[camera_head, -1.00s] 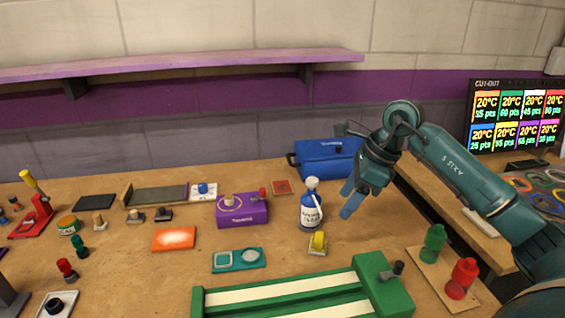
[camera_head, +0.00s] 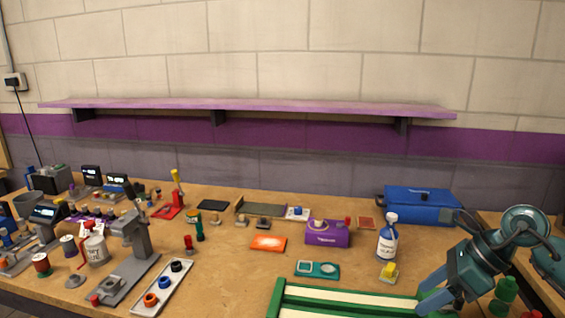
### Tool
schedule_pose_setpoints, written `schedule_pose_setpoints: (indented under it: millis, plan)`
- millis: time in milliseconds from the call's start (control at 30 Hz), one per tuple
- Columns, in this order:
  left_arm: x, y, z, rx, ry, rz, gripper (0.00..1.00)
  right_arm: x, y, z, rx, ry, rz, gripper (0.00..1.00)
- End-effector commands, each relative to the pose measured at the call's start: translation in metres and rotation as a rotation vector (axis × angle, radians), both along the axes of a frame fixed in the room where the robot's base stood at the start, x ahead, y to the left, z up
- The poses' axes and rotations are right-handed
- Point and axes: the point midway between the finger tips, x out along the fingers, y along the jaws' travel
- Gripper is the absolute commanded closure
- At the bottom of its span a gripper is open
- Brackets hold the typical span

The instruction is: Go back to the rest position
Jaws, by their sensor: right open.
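My right gripper (camera_head: 437,292) is at the lower right of the head view, over the right end of the green slot track (camera_head: 345,301). Its fingers are apart and nothing shows between them. It hides part of the track's green end block. My right arm comes in from the right edge. My left gripper is not in the view.
A white and blue bottle (camera_head: 387,242) and a yellow item (camera_head: 389,271) stand behind the track. A blue case (camera_head: 420,205) is at the back right. A green bottle (camera_head: 504,294) stands close to my right arm. A purple box (camera_head: 327,234) is mid-table. A shelf (camera_head: 250,106) runs along the wall.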

Motion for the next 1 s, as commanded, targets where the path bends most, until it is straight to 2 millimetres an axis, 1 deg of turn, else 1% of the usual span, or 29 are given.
schedule_pose_setpoints:
  millis: [33, 67, 100, 133, 167, 200, 267, 300, 367, 400, 467, 500, 567, 600, 633, 700, 733, 767, 800, 900, 1000]
  plan:
    - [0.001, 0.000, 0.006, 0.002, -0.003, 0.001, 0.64, -0.005, 0.027, -0.005, 0.118, 0.024, 0.004, 0.43]
    - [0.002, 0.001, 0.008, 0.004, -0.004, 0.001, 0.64, -0.008, 0.044, -0.007, 0.194, 0.039, 0.002, 0.43]
    - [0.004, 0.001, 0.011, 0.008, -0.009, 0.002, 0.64, -0.012, 0.066, -0.008, 0.306, 0.063, -0.010, 0.43]
    - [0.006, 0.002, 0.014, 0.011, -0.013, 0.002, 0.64, -0.017, 0.084, -0.008, 0.402, 0.088, -0.023, 0.43]
    - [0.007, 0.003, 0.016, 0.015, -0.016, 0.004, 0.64, -0.021, 0.102, -0.006, 0.508, 0.121, -0.047, 0.43]
    - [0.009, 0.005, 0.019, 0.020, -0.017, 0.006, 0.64, -0.027, 0.123, -0.002, 0.653, 0.169, -0.088, 0.43]
    - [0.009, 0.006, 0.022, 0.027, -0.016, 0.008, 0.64, -0.033, 0.148, 0.007, 0.881, 0.263, -0.180, 0.43]
    - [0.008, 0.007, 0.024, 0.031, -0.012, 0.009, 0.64, -0.036, 0.160, 0.013, 1.034, 0.336, -0.262, 0.43]
    - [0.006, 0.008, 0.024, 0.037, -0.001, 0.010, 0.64, -0.036, 0.168, 0.019, 1.261, 0.463, -0.417, 0.43]
    - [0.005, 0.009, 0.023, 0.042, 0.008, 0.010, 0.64, -0.034, 0.168, 0.019, 1.402, 0.558, -0.538, 0.43]
    - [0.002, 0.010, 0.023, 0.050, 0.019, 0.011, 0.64, -0.032, 0.162, 0.010, 1.592, 0.707, -0.745, 0.43]
    - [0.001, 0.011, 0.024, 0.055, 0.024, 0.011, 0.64, -0.033, 0.156, -0.002, 1.704, 0.813, -0.900, 0.43]
    - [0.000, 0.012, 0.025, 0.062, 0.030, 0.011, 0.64, -0.038, 0.145, -0.029, 1.845, 0.980, -1.155, 0.43]
    - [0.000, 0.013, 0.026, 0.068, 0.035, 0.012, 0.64, -0.046, 0.139, -0.052, 1.918, 1.093, -1.337, 0.43]
    - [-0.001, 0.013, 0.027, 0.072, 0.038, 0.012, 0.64, -0.054, 0.135, -0.069, 1.959, 1.176, -1.473, 0.43]
    - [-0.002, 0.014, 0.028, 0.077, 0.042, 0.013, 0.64, -0.078, 0.131, -0.108, 2.011, 1.345, -1.760, 0.43]
    - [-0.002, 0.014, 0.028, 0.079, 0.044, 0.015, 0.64, -0.088, 0.130, -0.122, 2.016, 1.404, -1.865, 0.43]
    - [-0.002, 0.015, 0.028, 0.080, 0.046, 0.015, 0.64, -0.099, 0.131, -0.134, -1.985, -1.435, 1.928, 0.43]
    - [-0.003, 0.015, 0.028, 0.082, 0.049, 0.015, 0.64, -0.113, 0.133, -0.148, -1.859, -1.408, 1.918, 0.43]
    - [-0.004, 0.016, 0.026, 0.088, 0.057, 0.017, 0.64, -0.141, 0.138, -0.172, -1.633, -1.357, 1.892, 0.43]
    - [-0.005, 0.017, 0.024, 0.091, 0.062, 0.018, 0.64, -0.158, 0.142, -0.184, -1.513, -1.327, 1.874, 0.43]
